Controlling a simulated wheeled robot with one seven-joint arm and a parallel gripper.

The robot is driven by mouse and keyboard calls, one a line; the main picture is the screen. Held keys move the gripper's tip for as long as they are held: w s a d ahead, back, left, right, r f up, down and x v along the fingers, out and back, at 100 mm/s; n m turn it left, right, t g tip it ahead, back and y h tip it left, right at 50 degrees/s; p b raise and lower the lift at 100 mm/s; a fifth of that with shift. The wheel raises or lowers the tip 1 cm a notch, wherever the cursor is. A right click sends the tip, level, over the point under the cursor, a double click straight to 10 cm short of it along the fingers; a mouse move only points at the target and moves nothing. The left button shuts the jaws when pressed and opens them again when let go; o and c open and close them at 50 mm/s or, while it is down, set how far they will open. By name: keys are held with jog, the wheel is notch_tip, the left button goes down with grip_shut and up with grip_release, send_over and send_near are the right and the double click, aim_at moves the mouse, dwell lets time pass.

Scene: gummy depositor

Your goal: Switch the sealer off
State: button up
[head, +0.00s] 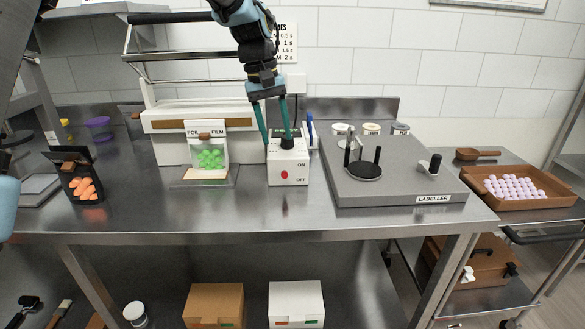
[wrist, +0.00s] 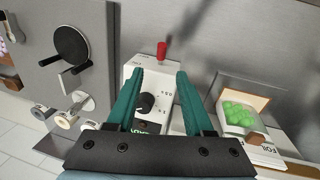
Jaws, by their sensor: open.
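The sealer (head: 205,119) stands at the back of the steel table, with a white control box (head: 301,173) at its right. The box front has a red-tipped switch (head: 284,174) beside the words ON and OFF; I cannot tell surely which way it is set. The switch sticks out past the box in the wrist view (wrist: 161,50). A black knob (wrist: 147,101) sits on the box top. My gripper (head: 277,136) is open and empty above the box, its fingers either side of the knob in the wrist view (wrist: 161,74), apart from the red switch.
A bag of green gummies (head: 210,158) stands at the sealer's front, left of the box. The grey labeller (head: 400,190) is close on the right. A black pouch of orange gummies (head: 75,160) stands at left. The tabletop in front of the box is clear.

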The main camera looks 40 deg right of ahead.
aim_at(283, 171)
jog(key=f, duration=0.3)
jog(key=d+f+p, duration=0.1)
jog(key=f, duration=0.2)
jog(key=s+f+p, duration=0.1)
jog(key=f, duration=0.2)
jog(key=shift+d+f, duration=0.15)
jog(key=shift+f, duration=0.2)
jog(key=shift+w, duration=0.1)
jog(key=shift+c, duration=0.4)
grip_shut()
